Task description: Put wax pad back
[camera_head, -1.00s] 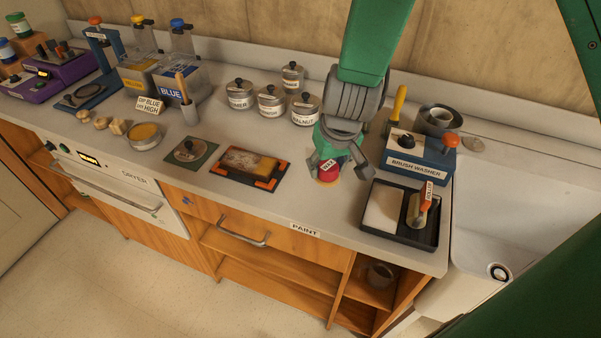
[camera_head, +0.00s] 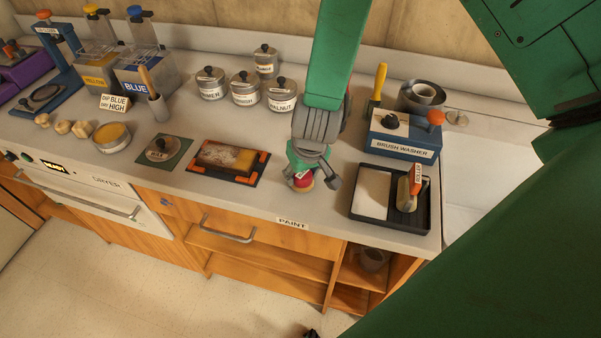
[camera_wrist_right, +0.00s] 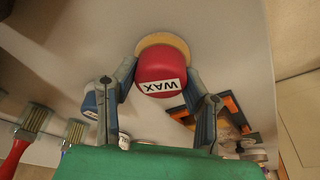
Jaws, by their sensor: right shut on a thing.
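The wax pad is a round red knob (camera_head: 303,183) over a tan pad. In the right wrist view the red knob (camera_wrist_right: 163,75) carries a white WAX label, and the tan disc shows behind it. My right gripper (camera_head: 310,180) is shut on the knob, with one finger on each side. The pad is over the worktop, right of the orange-cornered board (camera_head: 195,169); I cannot tell if it touches the top. A dark green mat (camera_head: 183,148) with a round grey dish (camera_head: 160,155) and a small, hard-to-read label lies left of the board. My left gripper is not visible.
A black roller tray (camera_head: 352,213) and the blue brush washer (camera_head: 402,147) stand to the right, before the sink (camera_head: 480,195). Lidded tins (camera_head: 246,93) stand behind. A round tin (camera_head: 110,145) of yellow stuff is left of the mat.

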